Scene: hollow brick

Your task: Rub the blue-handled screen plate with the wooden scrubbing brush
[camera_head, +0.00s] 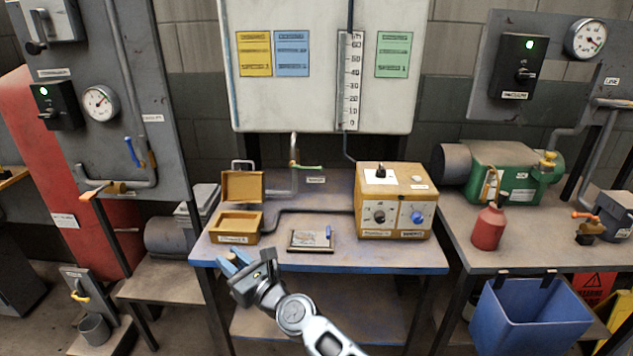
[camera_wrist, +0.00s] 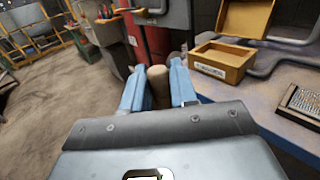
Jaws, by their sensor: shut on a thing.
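The screen plate (camera_head: 310,240) lies flat on the blue-edged bench, with a short blue handle at its right side. Part of it also shows at the right edge of the wrist view (camera_wrist: 303,104). My gripper (camera_head: 236,262) is over the bench's front left corner, to the left of the plate and apart from it. In the wrist view its two blue fingers are shut on a rounded brown wooden piece (camera_wrist: 158,88), which looks like the handle of the scrubbing brush. The brush's bristles cannot be made out in either view.
A wooden control box (camera_head: 396,202) with knobs stands right of the plate. A pipe runs behind. The bench front (camera_head: 380,258) is clear. A red bottle (camera_head: 489,228) stands on the right bench.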

